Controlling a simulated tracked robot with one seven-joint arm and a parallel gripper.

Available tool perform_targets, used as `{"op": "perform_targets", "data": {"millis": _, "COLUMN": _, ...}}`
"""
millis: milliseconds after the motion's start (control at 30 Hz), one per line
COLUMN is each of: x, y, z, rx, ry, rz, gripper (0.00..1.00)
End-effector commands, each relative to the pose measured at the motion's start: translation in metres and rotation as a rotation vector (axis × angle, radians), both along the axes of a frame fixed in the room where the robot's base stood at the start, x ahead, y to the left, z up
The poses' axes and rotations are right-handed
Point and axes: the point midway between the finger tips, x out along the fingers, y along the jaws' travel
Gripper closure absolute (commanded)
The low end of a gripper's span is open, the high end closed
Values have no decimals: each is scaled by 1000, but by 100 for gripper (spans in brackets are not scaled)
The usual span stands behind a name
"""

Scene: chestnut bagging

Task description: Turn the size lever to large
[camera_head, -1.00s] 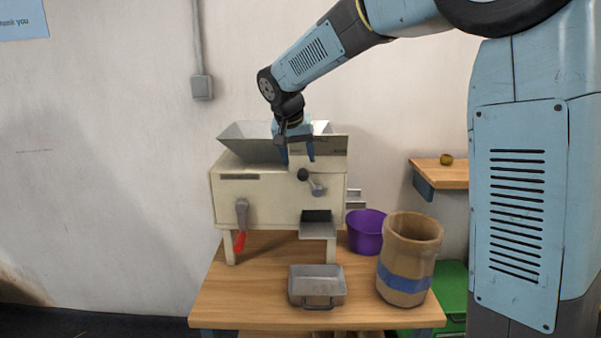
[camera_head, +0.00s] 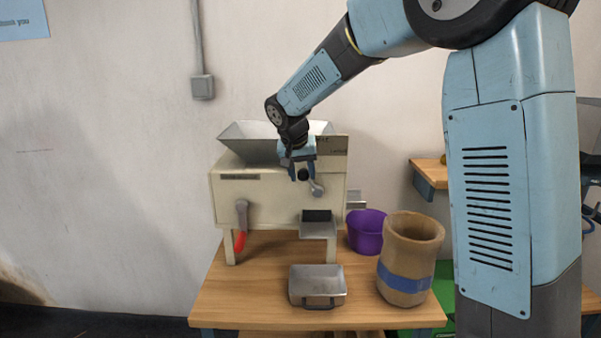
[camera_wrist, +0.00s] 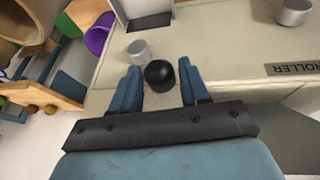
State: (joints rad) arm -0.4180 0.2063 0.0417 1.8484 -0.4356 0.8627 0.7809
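The cream machine (camera_head: 270,200) stands on a wooden table with a grey hopper on top. On its front right is the lever, with a black ball knob (camera_head: 303,174) and a grey metal pivot (camera_head: 317,188). My gripper (camera_head: 303,172) is at the knob, pointing down. In the wrist view the black knob (camera_wrist: 159,74) lies between the two blue fingers of my gripper (camera_wrist: 160,85), with gaps on both sides. The fingers are open. Any size markings by the lever cannot be read.
A crank with a red handle (camera_head: 240,240) hangs at the machine's left front. A metal tray (camera_head: 318,284) sits below the chute (camera_head: 318,229). A purple bucket (camera_head: 366,231) and a sack with a blue band (camera_head: 405,286) stand to the right on the table (camera_head: 235,290).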

Motion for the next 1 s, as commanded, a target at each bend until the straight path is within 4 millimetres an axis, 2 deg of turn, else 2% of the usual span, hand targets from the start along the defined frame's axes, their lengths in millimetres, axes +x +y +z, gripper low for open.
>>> {"op": "perform_targets", "data": {"millis": 67, "x": 0, "y": 0, "z": 0, "rx": 0, "ry": 0, "rz": 0, "gripper": 63}}
{"op": "perform_targets", "data": {"millis": 467, "x": 0, "y": 0, "z": 0, "rx": 0, "ry": 0, "rz": -1, "gripper": 100}}
{"op": "perform_targets", "data": {"millis": 1000, "x": 3, "y": 5, "z": 1, "rx": 23, "ry": -2, "rz": 9, "gripper": 100}}
